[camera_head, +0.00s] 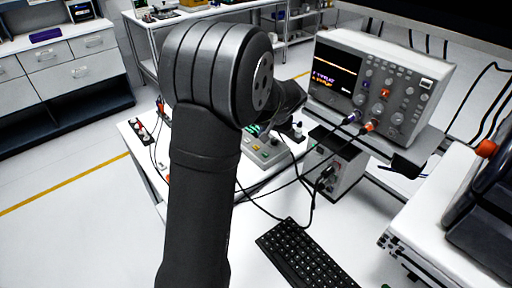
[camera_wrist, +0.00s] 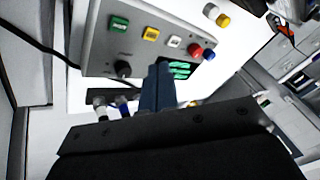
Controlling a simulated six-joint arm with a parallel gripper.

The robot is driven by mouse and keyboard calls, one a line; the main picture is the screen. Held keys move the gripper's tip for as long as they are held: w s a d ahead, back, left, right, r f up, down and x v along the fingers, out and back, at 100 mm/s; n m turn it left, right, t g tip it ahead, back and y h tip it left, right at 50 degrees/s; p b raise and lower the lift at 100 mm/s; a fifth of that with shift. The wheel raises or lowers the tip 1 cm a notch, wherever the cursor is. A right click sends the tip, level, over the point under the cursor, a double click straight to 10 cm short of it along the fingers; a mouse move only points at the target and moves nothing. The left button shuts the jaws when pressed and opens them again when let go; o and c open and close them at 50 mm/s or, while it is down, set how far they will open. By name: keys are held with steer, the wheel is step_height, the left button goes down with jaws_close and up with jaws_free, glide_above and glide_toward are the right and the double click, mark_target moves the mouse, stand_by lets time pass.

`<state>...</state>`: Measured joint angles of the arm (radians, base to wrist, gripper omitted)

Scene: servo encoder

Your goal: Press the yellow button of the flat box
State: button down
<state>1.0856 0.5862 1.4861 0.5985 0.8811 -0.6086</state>
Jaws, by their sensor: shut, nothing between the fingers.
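The flat box (camera_wrist: 105,45) is a grey panel in the upper middle of the wrist view. Its yellow button (camera_wrist: 151,34) sits between a green button (camera_wrist: 118,24) and a white button (camera_wrist: 174,41). My gripper (camera_wrist: 160,66) is shut and empty; its fingertips show just below the yellow and white buttons in the picture, over the panel's lower part beside a lit green display (camera_wrist: 181,70). I cannot tell their height above the panel. In the head view the flat box (camera_head: 268,157) is partly hidden behind my arm, and my fingertips cannot be made out.
An oscilloscope (camera_head: 365,85) stands behind the box in the head view. Black cables cross the bench near a grey unit (camera_head: 335,170); a keyboard (camera_head: 302,256) lies in front.

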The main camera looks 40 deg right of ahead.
mark_target(258, 150)
steer(key=r+t, duration=0.1)
steer(key=w+r+n+t, duration=0.1)
steer(key=r, duration=0.1)
steer(key=a+r+t+y, duration=0.1)
steer(key=shift+w+r+n, duration=0.25)
steer(key=shift+r+n, duration=0.05)
steer(key=shift+f, duration=0.15)
steer(key=shift+f, duration=4.3)
steer(key=shift+f, duration=0.1)
steer(key=shift+f, duration=0.3)
steer(key=shift+f, duration=0.15)
